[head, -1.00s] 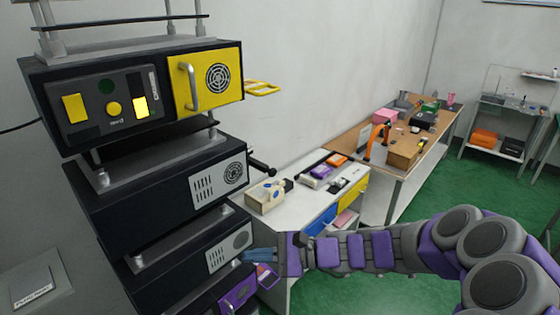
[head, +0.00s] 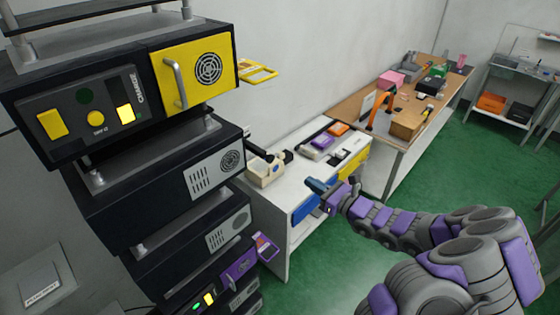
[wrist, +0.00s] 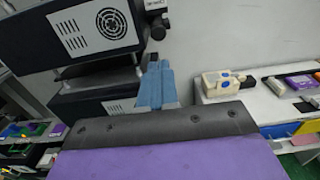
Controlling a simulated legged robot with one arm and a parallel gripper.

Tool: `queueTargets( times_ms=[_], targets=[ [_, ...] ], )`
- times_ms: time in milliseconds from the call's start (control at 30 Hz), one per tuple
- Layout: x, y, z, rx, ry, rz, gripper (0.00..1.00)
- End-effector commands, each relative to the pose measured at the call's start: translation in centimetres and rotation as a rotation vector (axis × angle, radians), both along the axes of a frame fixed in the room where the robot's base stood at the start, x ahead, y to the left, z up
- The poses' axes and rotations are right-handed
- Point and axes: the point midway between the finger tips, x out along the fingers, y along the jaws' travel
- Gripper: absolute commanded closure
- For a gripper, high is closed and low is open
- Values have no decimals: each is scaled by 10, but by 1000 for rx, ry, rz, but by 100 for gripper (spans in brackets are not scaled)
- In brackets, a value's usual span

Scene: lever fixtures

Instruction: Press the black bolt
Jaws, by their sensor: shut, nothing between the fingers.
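The black bolt (head: 254,149) sticks out from the right side of the second black unit in the stack. It also shows in the wrist view (wrist: 157,25), at the top, beside the unit's round vent. My gripper (head: 317,186) is to the right of the bolt and lower in the head view, apart from it. In the wrist view my blue fingers (wrist: 155,84) are together, below the bolt, with nothing between them.
The stack's top unit has a yellow door (head: 195,74) with a handle. A white bench (head: 292,180) behind my gripper carries a cream device (head: 264,172) and small boxes. A wooden table (head: 412,105) stands further back. Green floor is open at the right.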

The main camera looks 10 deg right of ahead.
Motion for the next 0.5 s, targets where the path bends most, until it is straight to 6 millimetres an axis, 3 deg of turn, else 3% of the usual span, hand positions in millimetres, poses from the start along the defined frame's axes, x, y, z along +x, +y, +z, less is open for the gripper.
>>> queueTargets(
  times_ms=[267,500],
  targets=[
    [7,4,0,0,0,4,100],
    [33,22,1,-1,-1,5,100]
  ],
)
